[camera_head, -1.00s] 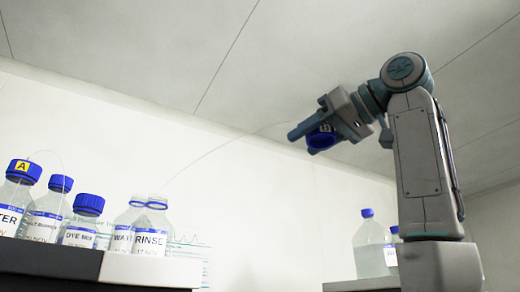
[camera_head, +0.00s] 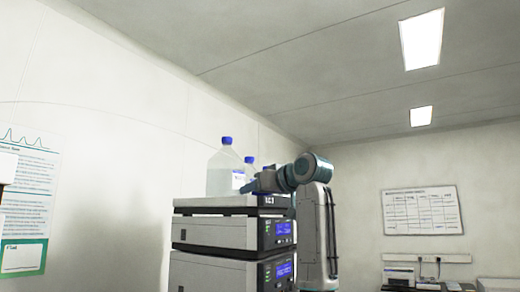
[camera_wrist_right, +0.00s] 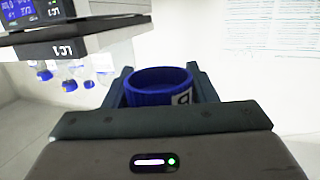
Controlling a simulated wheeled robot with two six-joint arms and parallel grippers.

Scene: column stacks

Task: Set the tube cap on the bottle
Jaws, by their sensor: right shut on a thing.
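My right gripper (camera_head: 258,183) is shut on a blue tube cap, in front of the top of an instrument stack. In the right wrist view the blue cap (camera_wrist_right: 160,86) sits between the two fingers, its hollow side showing, with a white lettered label on its side. In the head view a large clear bottle (camera_head: 222,175) with a blue cap stands on the stack, behind and left of the gripper. A smaller blue-capped bottle (camera_head: 249,172) is beside it, partly hidden. I cannot tell which bottle is the task's. My left gripper is out of view.
The instrument stack (camera_head: 215,233) has displays on its front, and my right arm is at its right side. The right wrist view shows several blue-capped bottles (camera_wrist_right: 72,70) upside down beside a stack top. A poster (camera_head: 28,200) hangs on the left wall.

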